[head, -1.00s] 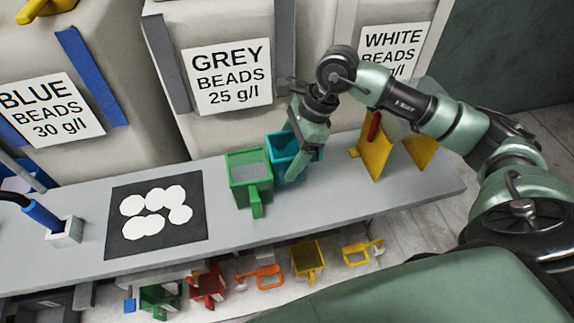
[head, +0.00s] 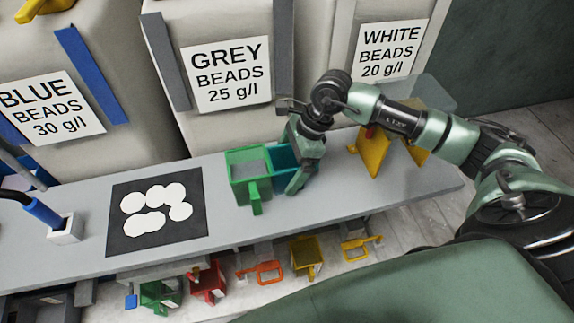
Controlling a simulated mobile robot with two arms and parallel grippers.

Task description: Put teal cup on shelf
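The teal cup (head: 284,158) stands on the grey bench, right beside a green cup (head: 250,168). My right gripper (head: 297,184) reaches down at the teal cup's right and front side and covers much of it, including any handle. Its fingers look close to the cup wall or touching it, but whether they are closed on it is hidden. The shelf (head: 225,288) under the bench holds several coloured cups. My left gripper is not in view.
Labelled bead bags stand behind. The shelf row includes red (head: 209,284), orange (head: 262,272) and yellow (head: 307,255) items.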

